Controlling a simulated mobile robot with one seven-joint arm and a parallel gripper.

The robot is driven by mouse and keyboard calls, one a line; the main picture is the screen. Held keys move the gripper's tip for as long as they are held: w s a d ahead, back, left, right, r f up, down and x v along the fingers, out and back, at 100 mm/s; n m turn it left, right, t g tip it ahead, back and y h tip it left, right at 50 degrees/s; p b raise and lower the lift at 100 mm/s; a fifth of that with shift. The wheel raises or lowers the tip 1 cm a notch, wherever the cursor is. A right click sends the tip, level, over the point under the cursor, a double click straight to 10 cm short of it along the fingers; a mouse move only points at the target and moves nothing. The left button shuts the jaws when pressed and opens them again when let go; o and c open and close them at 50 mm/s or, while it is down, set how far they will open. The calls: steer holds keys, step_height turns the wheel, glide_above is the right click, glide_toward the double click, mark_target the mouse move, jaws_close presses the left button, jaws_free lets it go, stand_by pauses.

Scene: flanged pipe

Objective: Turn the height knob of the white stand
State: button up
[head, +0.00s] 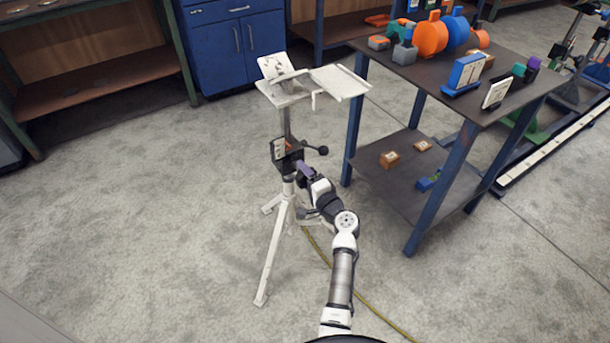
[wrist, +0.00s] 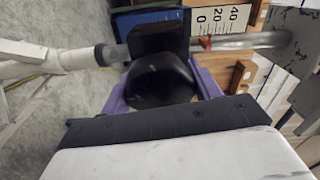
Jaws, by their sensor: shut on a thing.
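The white stand (head: 342,82) is upright in the middle of the head view, with a tray-like top on a post and tripod legs. Its height knob (wrist: 160,78) is black and rounded, in the middle of the wrist view, beside the stand's post (wrist: 235,41). My gripper (head: 302,170) reaches the stand's black collar from the lower right. In the wrist view its purple fingers (wrist: 160,90) are on both sides of the knob, shut on it. The knob is hidden behind my gripper in the head view.
A black ball-ended handle (head: 323,150) sticks out right of the collar, close above my gripper. A blue-legged table (head: 457,165) with parts stands to the right. A yellow hose (head: 372,308) lies on the floor. The floor to the left is clear.

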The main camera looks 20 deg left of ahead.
steer(key=m+p, duration=0.1)
steer(key=m, duration=0.4)
steer(key=shift+m+p, duration=0.3)
steer(key=shift+p, duration=0.05)
stand_by(0.4)
steer(key=o, duration=1)
steer(key=b+v, duration=0.1)
steer(key=v, duration=1.2)
steer(key=shift+s+d, duration=0.25)
steer(key=shift+d, duration=0.05)
